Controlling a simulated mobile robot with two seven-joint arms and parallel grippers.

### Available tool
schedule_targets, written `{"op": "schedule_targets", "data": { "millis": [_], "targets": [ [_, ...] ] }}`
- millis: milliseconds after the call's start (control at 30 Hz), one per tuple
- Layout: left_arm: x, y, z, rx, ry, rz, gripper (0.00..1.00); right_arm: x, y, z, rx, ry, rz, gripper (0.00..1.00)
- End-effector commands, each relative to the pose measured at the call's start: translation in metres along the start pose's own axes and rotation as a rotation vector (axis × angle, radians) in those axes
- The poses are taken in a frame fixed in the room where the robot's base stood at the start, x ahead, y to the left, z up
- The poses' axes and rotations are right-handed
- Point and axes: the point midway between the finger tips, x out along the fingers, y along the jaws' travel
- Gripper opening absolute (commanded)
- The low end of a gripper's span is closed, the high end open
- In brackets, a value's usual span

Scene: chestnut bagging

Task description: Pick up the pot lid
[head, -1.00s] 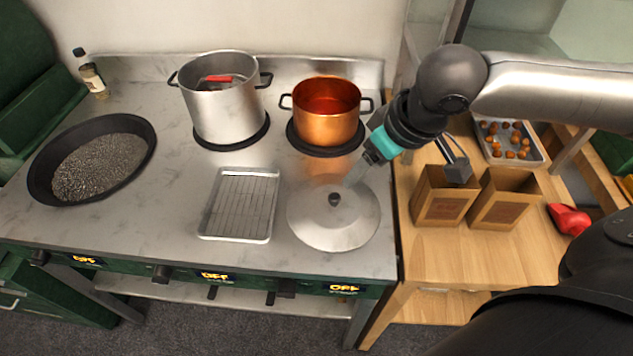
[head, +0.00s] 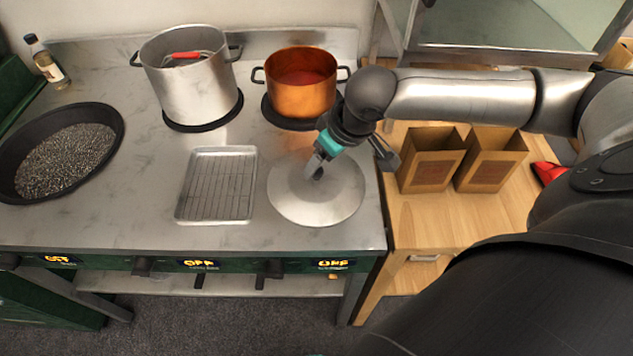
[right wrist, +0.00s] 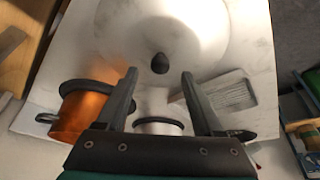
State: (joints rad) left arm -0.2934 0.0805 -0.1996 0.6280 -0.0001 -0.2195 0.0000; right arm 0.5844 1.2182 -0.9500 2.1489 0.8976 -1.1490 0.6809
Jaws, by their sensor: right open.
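The pot lid (head: 316,203) is a round grey metal disc with a dark knob, lying flat on the stove top in front of the copper pot. My right gripper (head: 315,168) is over the lid at its knob in the head view. In the right wrist view the lid (right wrist: 165,30) fills the top middle, and its black knob (right wrist: 160,63) lies just beyond and between the open fingertips of my right gripper (right wrist: 160,74). The fingers look apart from the knob. In the head view the gripper partly hides the knob. My left gripper is not in view.
The copper pot (head: 301,97) stands behind the lid, and a steel pot (head: 190,85) is further left. A wire-rack tray (head: 217,190) lies left of the lid. Paper bags (head: 430,170) stand on the wooden table to the right. A black pan (head: 60,150) is at the far left.

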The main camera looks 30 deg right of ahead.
Motion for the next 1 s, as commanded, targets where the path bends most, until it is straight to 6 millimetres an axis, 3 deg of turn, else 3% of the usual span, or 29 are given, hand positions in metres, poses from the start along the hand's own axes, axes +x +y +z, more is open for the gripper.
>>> {"op": "schedule_targets", "data": {
  "millis": [33,200,467,1000],
  "targets": [
    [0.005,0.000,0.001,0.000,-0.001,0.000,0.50,0.011,-0.001,0.001,0.000,-0.001,-0.001,0.69],
    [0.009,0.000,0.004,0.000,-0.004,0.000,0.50,0.027,-0.001,0.001,0.000,0.001,0.000,0.69],
    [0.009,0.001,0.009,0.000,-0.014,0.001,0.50,0.028,0.000,0.000,-0.001,0.001,0.001,0.68],
    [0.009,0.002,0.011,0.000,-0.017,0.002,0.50,0.028,0.000,0.001,-0.001,0.000,0.001,0.07]
  ]
}}
